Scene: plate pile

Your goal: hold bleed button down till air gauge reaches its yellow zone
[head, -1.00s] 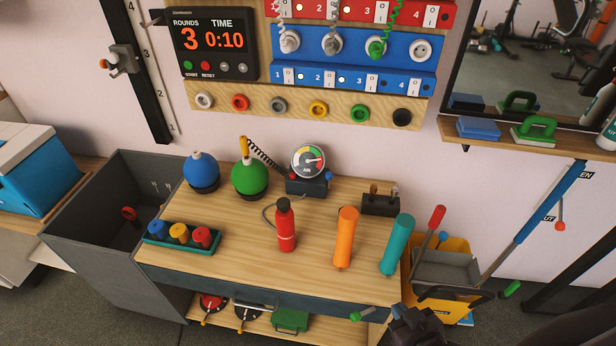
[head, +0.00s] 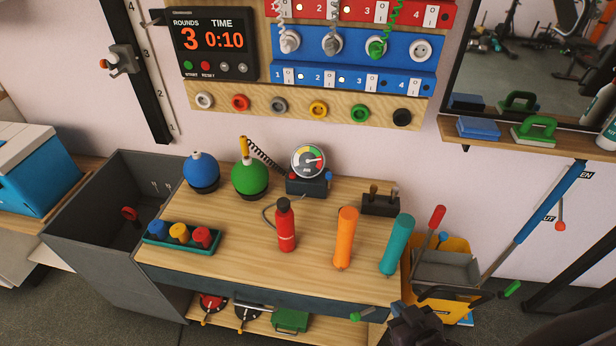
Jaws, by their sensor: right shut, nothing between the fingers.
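The air gauge (head: 308,160) stands upright at the back of the wooden bench. Its round dial has coloured zones, and its needle points to the right, near the red part. My left gripper is out of view.
Green (head: 250,176) and blue (head: 201,172) balls sit left of the gauge. A yellow bucket (head: 446,262) stands right of the bench.

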